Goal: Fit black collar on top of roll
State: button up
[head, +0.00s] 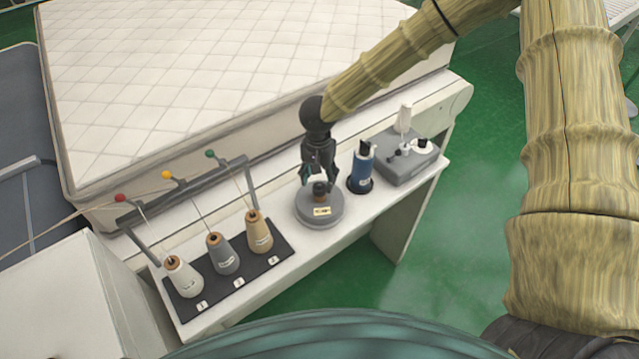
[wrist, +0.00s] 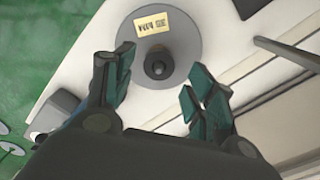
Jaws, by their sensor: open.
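My gripper (head: 319,178) is open and points down over a round grey stand (head: 305,208). A small piece with a black top and brown lower part (head: 320,188) stands upright at the stand's middle. It may be the black collar, but I cannot be sure. In the wrist view, my open fingers (wrist: 160,76) lie on either side of this dark round piece (wrist: 157,66), with a gap on both sides. The blue roll (head: 361,173) stands upright on a black disc just right of the stand, with a black part at its top.
A grey box (head: 408,167) with small white and black parts stands at the bench's right end. Thread cones, white (head: 184,279), grey (head: 222,256) and tan (head: 259,235), stand on a black mat at left. A quilted mattress (head: 220,80) lies behind the bench.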

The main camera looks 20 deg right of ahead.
notch_tip(320, 180, up, 8)
jog(key=shift+r, duration=0.2)
dwell(0.6)
